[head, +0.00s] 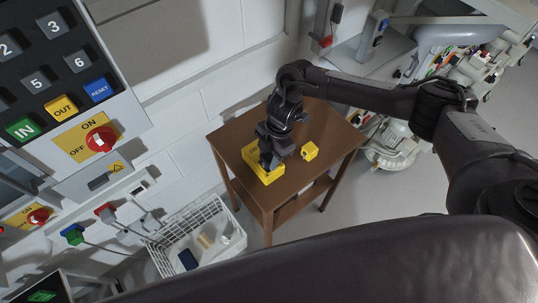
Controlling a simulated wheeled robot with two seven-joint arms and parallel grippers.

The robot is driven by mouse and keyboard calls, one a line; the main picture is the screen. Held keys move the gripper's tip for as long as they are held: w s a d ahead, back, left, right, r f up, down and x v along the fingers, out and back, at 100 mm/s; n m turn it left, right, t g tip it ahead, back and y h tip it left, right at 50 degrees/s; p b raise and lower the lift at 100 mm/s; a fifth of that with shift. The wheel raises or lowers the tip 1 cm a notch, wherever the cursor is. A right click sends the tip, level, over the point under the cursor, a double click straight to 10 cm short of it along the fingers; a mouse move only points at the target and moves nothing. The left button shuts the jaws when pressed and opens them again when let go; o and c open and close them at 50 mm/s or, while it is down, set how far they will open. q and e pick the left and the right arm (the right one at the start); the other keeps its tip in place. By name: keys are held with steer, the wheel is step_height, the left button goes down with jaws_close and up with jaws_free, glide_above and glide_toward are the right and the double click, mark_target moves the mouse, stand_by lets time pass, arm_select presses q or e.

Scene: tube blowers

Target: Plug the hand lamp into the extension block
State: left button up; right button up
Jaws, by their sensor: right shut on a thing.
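A yellow block (267,177), which looks like the extension block, lies near the left edge of the brown wooden table. My right gripper (269,161) points down right over it and covers its middle. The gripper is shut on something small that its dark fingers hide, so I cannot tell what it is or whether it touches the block. A smaller yellow thing (310,151) lies to the right on the table; I cannot tell if it is the hand lamp. No cord is clear on the table. My left gripper is not in view.
The wooden table (326,130) has bare top around both yellow things. A white wire basket (200,235) with small items stands below left. A wall panel with buttons and a red switch (100,139) is at left. Machinery (455,75) stands at upper right.

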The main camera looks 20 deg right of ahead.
steer(key=o, duration=1.2)
steer(key=shift+c, duration=0.2)
